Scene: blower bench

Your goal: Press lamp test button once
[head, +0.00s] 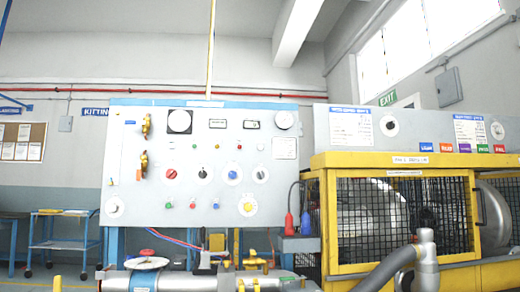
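The grey control panel (130,190) stands upright at left centre, facing me. A row of tiny lamps or buttons (216,147) sits higher up. The labels are too small to read, so I cannot tell which is the lamp test button. Neither gripper is in view.
A silver pipe (215,281) with a red-rimmed valve (147,260) runs low before the panel. A yellow caged blower (400,161) stands to the right, with a grey hose (385,270) in front. A blue trolley (63,244) is at left. The panel's face is unobstructed.

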